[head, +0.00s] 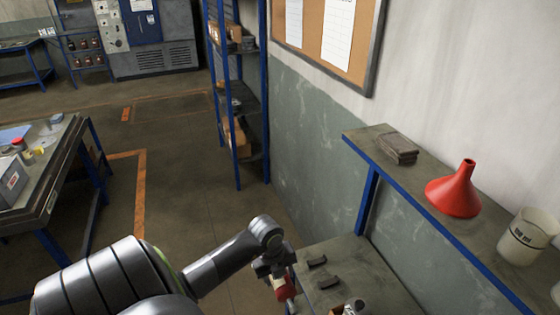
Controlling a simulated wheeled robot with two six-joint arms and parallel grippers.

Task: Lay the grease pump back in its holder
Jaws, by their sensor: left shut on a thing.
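My left gripper (279,273) is low in the middle of the head view, at the left edge of a small grey bench. It is shut on a red and pale thing, which looks like the grease pump (284,291). The pump hangs down from the jaws, and its lower end is cut off or hidden. Two short dark blocks (317,262) lie on the bench just right of the gripper, apart from the pump. They look like the holder, and nothing lies on them. My right gripper is not in view.
The grey bench top (365,268) is bare behind the blocks. A small metal and dark object (352,308) is at its front. A blue-edged shelf above it holds a red funnel (458,192), a beaker (526,238) and a dark stack (396,149). A workbench (62,180) stands left.

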